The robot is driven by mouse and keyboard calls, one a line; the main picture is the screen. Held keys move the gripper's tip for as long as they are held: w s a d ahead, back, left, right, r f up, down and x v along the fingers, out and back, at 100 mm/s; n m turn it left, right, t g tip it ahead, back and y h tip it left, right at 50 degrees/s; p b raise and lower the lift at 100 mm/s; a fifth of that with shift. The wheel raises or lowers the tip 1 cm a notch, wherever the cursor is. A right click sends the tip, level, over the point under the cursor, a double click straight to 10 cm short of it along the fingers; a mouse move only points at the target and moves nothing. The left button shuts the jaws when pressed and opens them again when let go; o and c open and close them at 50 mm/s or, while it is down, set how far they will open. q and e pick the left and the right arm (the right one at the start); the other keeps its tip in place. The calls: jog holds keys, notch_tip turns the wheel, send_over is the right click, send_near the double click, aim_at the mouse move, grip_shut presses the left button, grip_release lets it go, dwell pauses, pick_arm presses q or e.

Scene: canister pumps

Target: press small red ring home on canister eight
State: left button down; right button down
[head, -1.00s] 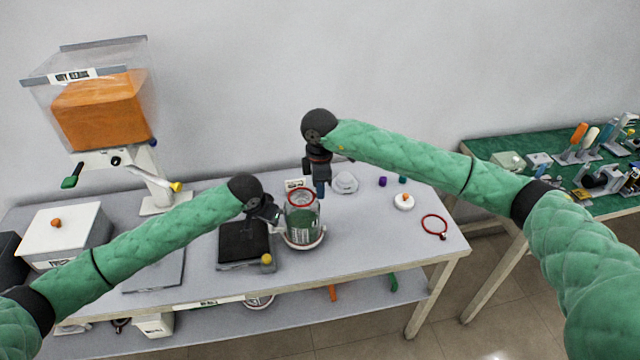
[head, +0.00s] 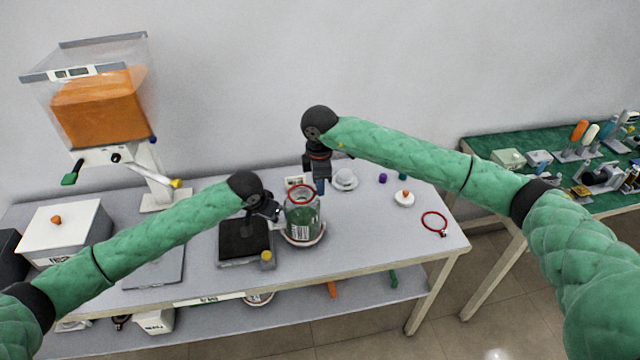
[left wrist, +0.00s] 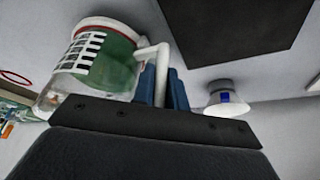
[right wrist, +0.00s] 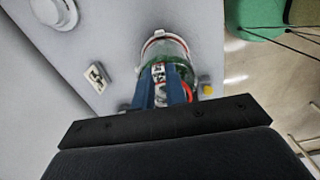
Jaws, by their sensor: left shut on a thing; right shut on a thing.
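A clear canister (head: 303,222) with green contents, a barcode label and a white base stands upright at the table's front middle; its number is not readable. A small red ring (head: 302,191) lies level at its top; I cannot tell how fully it is seated. My right gripper (head: 320,187) points down at the ring's right side and is shut on it; a bit of red (right wrist: 188,92) shows beside the blue fingers in the right wrist view. My left gripper (head: 275,214) is shut on the canister's white handle (left wrist: 162,75), left of its body.
A black-topped scale (head: 245,240) stands just left of the canister. A larger red ring (head: 434,222) and a white knobbed lid (head: 404,198) lie to the right. A white dome-shaped part (head: 345,180) is behind. A hopper of orange material (head: 98,108) stands far left.

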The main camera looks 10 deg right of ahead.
jog(key=shift+f, duration=1.55)
dwell(1.4)
jog(key=c, duration=0.8)
grip_release()
jog(key=shift+d, duration=2)
jog(key=shift+r, duration=0.2)
notch_tip(320, 180, up, 7)
dwell(1.2)
jog(key=shift+r, duration=0.1)
